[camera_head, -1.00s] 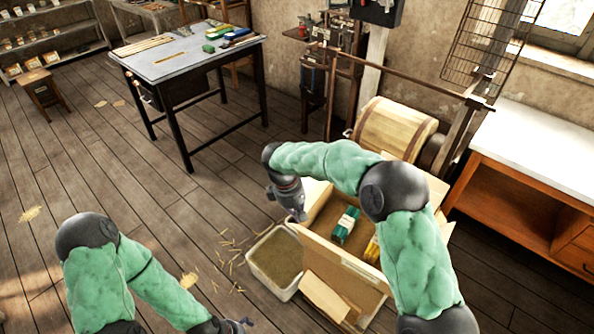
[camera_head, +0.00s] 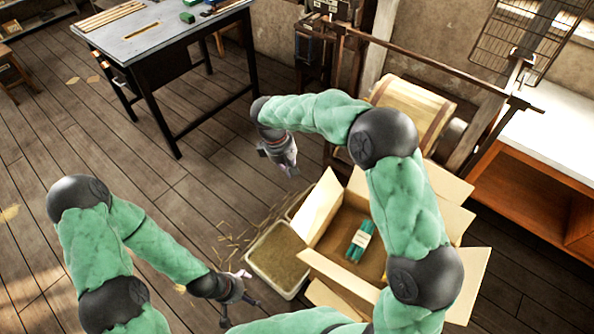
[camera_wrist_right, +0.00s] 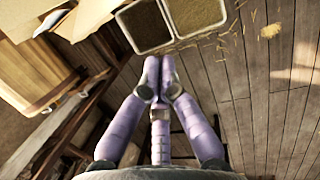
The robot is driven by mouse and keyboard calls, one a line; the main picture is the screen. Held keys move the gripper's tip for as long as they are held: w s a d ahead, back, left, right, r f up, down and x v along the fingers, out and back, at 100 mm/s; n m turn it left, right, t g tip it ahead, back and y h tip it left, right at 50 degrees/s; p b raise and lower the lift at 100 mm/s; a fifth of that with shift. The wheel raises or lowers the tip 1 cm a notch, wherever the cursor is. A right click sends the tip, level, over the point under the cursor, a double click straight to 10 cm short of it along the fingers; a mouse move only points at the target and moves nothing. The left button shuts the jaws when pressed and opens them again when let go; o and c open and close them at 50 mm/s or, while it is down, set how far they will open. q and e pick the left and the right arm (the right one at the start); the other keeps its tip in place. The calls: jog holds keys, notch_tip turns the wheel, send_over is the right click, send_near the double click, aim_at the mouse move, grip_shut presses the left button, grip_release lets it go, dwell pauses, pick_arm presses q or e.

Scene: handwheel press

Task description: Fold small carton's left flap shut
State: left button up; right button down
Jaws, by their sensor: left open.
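The small carton (camera_head: 378,222) is an open brown cardboard box at right of centre in the head view. Its left flap (camera_head: 320,206) stands up and leans outward. The front flap (camera_head: 338,278) and right flap (camera_head: 467,284) also spread outward. My left gripper (camera_head: 239,301) is open and empty, left of and nearer than the carton. My right gripper (camera_head: 288,166) hangs beyond the left flap, apart from it. In the right wrist view its fingers (camera_wrist_right: 160,78) meet at the tips with nothing seen between them. My right arm hides part of the carton.
A teal bundle (camera_head: 361,241) lies inside the carton. A bin of brown material (camera_head: 277,258) stands on the floor left of the carton, with scattered straw nearby. A wooden drum (camera_head: 418,108) stands behind. A dark table (camera_head: 160,35) is at upper left.

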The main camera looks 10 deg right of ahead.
aim_at(319, 205)
jog(key=b+x, duration=0.2)
jog(key=x, duration=0.8)
jog(key=s+d+r, duration=0.2)
jog(key=shift+s+d+r, duration=0.1)
jog(key=shift+s+r, duration=0.1)
jog(key=shift+s, duration=0.2)
